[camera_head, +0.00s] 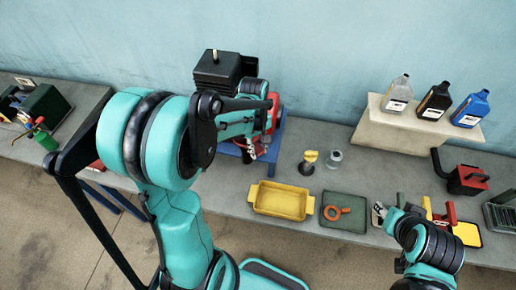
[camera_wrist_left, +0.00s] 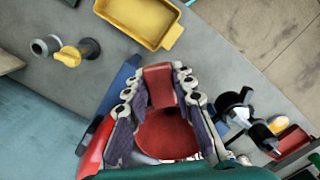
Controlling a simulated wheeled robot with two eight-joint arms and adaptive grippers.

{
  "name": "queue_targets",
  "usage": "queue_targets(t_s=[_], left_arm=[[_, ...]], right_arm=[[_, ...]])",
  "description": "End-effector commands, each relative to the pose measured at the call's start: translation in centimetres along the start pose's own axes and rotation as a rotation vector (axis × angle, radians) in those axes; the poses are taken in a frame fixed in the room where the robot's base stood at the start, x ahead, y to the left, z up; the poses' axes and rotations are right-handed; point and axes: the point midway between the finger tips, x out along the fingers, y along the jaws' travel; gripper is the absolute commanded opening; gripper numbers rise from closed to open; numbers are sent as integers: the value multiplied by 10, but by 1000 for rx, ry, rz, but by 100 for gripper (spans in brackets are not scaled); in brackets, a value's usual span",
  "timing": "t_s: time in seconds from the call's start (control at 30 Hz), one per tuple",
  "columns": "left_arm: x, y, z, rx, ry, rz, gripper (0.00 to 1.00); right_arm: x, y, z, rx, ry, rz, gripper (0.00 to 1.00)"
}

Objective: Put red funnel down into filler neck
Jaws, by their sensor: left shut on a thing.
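The red funnel (camera_wrist_left: 165,137) fills the lower middle of the left wrist view, its red tab (camera_wrist_left: 158,80) between my fingers. My left gripper (camera_wrist_left: 158,95) is shut on the funnel. In the head view my left gripper (camera_head: 258,150) is over the blue stand (camera_head: 232,150) with a red machine (camera_head: 273,108), largely covered by my arm. I cannot make out the filler neck or whether the funnel touches it. My right gripper (camera_head: 380,212) is at the bench's right part, small in the picture; its opening is unclear.
A yellow tray (camera_head: 281,213) and a green mat (camera_head: 330,222) with an orange ring-shaped tool (camera_head: 336,212) lie along the front. A yellow-topped piece (camera_head: 308,162) stands behind the tray. Three bottles (camera_head: 434,101) stand on a beige riser (camera_head: 390,135). A red can (camera_head: 466,181) is at right.

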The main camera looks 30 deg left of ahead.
Motion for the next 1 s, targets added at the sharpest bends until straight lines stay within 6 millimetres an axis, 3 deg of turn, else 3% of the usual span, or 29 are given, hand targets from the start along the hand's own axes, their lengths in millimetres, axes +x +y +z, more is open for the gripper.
queue_targets(t_s=[1.0], left_arm=[[24,0,-2,0,0,0,0]], right_arm=[[18,0,13,0,0,0,40]])
